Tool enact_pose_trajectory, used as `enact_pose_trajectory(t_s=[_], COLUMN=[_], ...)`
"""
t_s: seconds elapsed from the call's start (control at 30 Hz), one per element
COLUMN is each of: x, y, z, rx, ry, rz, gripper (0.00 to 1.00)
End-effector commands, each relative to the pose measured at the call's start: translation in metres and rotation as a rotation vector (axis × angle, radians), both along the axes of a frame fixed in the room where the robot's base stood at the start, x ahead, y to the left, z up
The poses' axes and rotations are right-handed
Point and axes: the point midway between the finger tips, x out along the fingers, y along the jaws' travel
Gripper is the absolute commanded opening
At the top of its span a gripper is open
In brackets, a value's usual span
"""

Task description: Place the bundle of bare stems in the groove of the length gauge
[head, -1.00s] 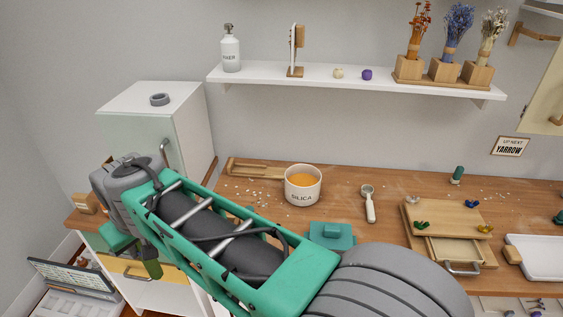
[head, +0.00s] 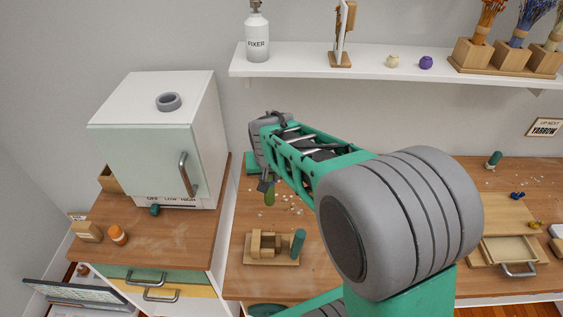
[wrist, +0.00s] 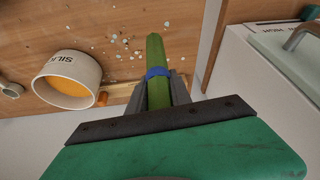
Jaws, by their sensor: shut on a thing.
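My gripper (head: 264,182) is shut on the bundle of bare stems (head: 269,194), which hangs below it over the workbench's left part. In the wrist view the bundle (wrist: 157,58) is a green rod with a blue band, clamped between the fingers (wrist: 160,90). A long pale wooden piece, which looks like the length gauge (wrist: 122,92), lies on the bench beside the silica pot, partly hidden by my gripper. Its groove is not clear here. In the head view my arm hides it. The bundle is apart from it.
The silica pot (wrist: 67,80) stands close by. A wooden stand (head: 268,247) with a teal cylinder (head: 298,242) sits nearer the front edge. A pale cabinet (head: 155,145) rises to the left, and a white shelf (head: 400,74) hangs above the bench.

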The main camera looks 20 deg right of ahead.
Motion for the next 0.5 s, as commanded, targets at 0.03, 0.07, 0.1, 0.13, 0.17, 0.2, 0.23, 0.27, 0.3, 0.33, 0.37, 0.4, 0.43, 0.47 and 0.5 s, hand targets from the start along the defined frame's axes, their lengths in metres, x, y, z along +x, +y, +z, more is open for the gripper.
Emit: enact_pose_trajectory(t_s=[0.03,0.07,0.1,0.13,0.17,0.2,0.23,0.27,0.3,0.33,0.37,0.4,0.43,0.47,0.5], x=[0.005,0.007,0.01,0.013,0.017,0.023,0.029,0.036,0.046,0.055,0.064,0.076,0.084,0.093,0.104], y=[-0.01,-0.015,-0.02,-0.024,-0.026,-0.03,-0.032,-0.035,-0.04,-0.043,-0.047,-0.051,-0.054,-0.058,-0.062], z=[-0.013,-0.022,-0.031,-0.036,-0.038,-0.041,-0.042,-0.043,-0.044,-0.043,-0.044,-0.044,-0.043,-0.043,-0.042], rx=[-0.004,-0.007,-0.01,-0.012,-0.013,-0.013,-0.013,-0.013,-0.013,-0.013,-0.013,-0.014,-0.013,-0.013,-0.012], ry=[0.009,0.007,0.003,0.0,-0.003,-0.004,-0.006,-0.006,-0.005,-0.005,-0.004,-0.004,-0.004,-0.003,-0.004], rz=[-0.047,-0.072,-0.098,-0.111,-0.119,-0.125,-0.126,-0.126,-0.125,-0.125,-0.124,-0.123,-0.122,-0.121,-0.121], gripper=[0.0,0.0,0.0,0.0,0.0,0.0,0.0,0.0,0.0,0.0,0.0,0.0,0.0,0.0,0.0])
